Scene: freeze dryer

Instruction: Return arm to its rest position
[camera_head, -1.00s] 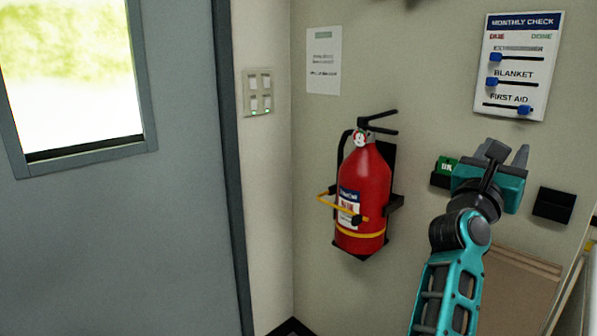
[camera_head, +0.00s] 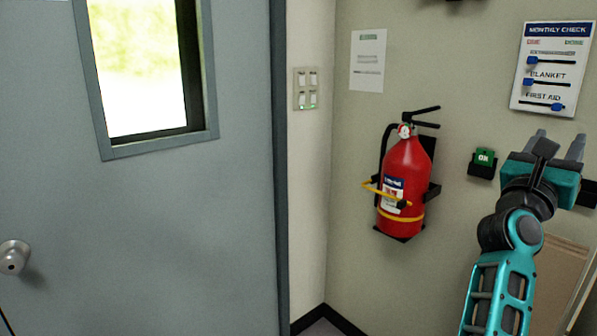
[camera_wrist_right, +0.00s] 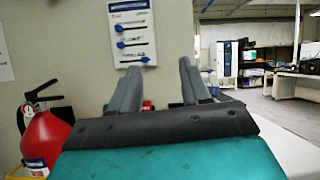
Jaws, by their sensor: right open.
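My right arm, teal and dark grey, comes up from the bottom right in the head view. Its right gripper (camera_head: 561,147) is raised in front of the wall, below the monthly check board (camera_head: 553,68). The two grey fingers are apart with nothing between them. In the right wrist view the same gripper (camera_wrist_right: 160,88) is open and empty, with the check board (camera_wrist_right: 132,32) beyond its fingers. My left gripper is not in view.
A red fire extinguisher (camera_head: 402,190) hangs on the wall left of my right arm; it also shows in the wrist view (camera_wrist_right: 44,138). A green OK card (camera_head: 485,157) sits in a black holder. A grey door (camera_head: 190,230) with a knob (camera_head: 13,257) fills the left.

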